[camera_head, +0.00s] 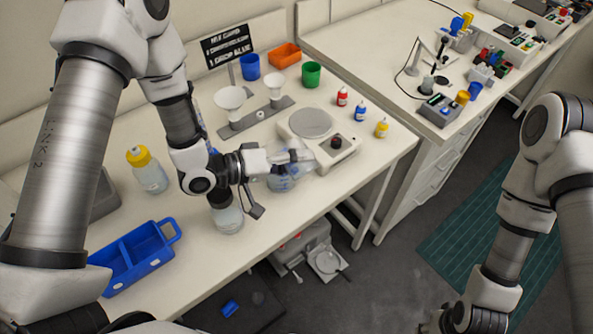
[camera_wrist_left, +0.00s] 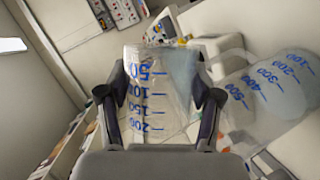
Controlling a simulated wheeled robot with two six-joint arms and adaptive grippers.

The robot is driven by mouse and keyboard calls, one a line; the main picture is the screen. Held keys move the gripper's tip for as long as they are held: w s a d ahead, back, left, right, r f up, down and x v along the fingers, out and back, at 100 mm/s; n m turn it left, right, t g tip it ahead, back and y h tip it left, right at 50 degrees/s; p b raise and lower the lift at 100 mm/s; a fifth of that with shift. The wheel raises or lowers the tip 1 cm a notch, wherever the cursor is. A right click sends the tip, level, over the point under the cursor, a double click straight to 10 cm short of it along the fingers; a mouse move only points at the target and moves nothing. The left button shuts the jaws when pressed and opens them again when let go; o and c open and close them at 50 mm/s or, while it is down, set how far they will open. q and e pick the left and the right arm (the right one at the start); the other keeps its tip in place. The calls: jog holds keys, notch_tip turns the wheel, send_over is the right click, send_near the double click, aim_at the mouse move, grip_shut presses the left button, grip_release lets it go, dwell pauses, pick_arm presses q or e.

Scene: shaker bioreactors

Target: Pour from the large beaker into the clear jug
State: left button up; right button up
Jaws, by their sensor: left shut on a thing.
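My left gripper (camera_head: 300,158) is shut on a clear beaker (camera_wrist_left: 155,108) with blue 50 to 200 marks, seen between its fingers in the left wrist view. In the head view the fingers partly hide it; its clear wall shows by the fingertips. The clear jug (camera_head: 281,184) stands on the bench just below the gripper, partly hidden by it. In the left wrist view the jug (camera_wrist_left: 270,85) is at the right, with blue 100 to 500 marks. I cannot tell whether liquid is flowing. My right arm is at the right; its fingers are out of frame.
A hotplate stirrer (camera_head: 320,143) is just behind the held beaker. A dark-topped bottle (camera_head: 226,214) stands close to my left wrist. A yellow-capped bottle (camera_head: 148,171) and a blue tray (camera_head: 110,283) are at the left. White funnels (camera_head: 230,98) stand behind.

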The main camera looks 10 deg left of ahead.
pick_arm(q)
jog(key=shift+w+r+n+p, duration=0.1)
jog(key=shift+r+n+p, duration=0.05)
jog(key=shift+n+p, duration=0.2)
jog(key=shift+a+r+n+h, duration=0.2)
jog(key=shift+a+n+h, duration=0.05)
jog(key=shift+n+h, duration=0.5)
jog(key=shift+w+a+r+n, duration=0.1)
jog(key=shift+w+n, duration=0.05)
jog(key=shift+n, duration=0.45)
jog(key=shift+w+a+r+n+h, duration=0.15)
jog(key=shift+a+r+n+h, duration=0.2)
jog(key=shift+n, duration=0.3)
jog(key=shift+w+a+r+n+h, duration=0.15)
jog(key=shift+n+h, duration=0.25)
jog(key=shift+n, duration=0.25)
jog(key=shift+d, duration=0.1)
